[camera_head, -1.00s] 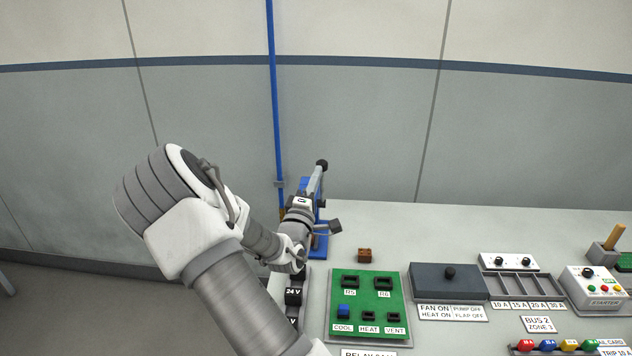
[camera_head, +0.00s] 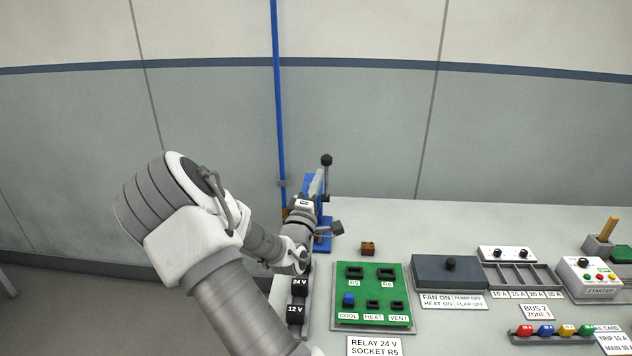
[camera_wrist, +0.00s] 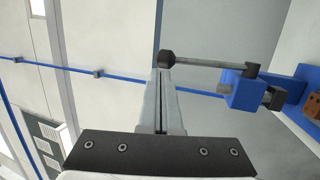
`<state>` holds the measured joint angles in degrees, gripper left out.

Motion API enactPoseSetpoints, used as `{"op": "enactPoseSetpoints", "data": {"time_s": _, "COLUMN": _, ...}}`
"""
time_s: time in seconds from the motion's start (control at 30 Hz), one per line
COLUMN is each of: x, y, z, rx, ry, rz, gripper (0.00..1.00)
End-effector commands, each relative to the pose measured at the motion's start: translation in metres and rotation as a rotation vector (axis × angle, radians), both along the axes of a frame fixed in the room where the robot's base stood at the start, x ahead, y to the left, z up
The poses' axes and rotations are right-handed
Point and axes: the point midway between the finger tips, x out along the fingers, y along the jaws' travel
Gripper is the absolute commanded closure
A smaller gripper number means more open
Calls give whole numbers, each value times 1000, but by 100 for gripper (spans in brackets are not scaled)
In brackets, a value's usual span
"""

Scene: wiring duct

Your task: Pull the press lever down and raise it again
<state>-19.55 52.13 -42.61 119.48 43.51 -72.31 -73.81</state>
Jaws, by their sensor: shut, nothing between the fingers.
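The press (camera_head: 323,238) is blue and stands at the back left of the bench; my wrist hides part of it. Its lever (camera_head: 327,175) stands up, with a black knob (camera_head: 327,160) at the top. In the wrist view the knob (camera_wrist: 167,58) is just past my fingertips, and the grey lever rod (camera_wrist: 210,64) runs right to the blue press block (camera_wrist: 240,91). My gripper (camera_head: 318,174) is shut and empty beside the lever, its tips a little below the knob. Its closed fingers also show in the wrist view (camera_wrist: 160,74). I cannot tell whether they touch the knob.
A blue pipe (camera_head: 278,100) runs up the wall behind the press. A small brown block (camera_head: 368,248) and a green relay board (camera_head: 373,295) lie to the right of the press. A dark switch box (camera_head: 450,271) is farther right. The bench behind these is clear.

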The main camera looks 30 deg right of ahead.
Motion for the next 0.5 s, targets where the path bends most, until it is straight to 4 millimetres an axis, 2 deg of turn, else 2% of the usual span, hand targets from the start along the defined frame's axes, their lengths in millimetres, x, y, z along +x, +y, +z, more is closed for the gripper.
{"op": "enactPoseSetpoints", "data": {"time_s": 0.03, "x": 0, "y": -1, "z": -2, "rx": -1, "ry": 1, "rz": 0, "gripper": 100}}
{"op": "enactPoseSetpoints", "data": {"time_s": 0.1, "x": -13, "y": 16, "z": -7, "rx": 3, "ry": 4, "rz": 2, "gripper": 100}}
{"op": "enactPoseSetpoints", "data": {"time_s": 0.3, "x": -43, "y": 49, "z": -15, "rx": 3, "ry": 3, "rz": 2, "gripper": 100}}
{"op": "enactPoseSetpoints", "data": {"time_s": 0.5, "x": -60, "y": 68, "z": -19, "rx": 2, "ry": 2, "rz": 1, "gripper": 100}}
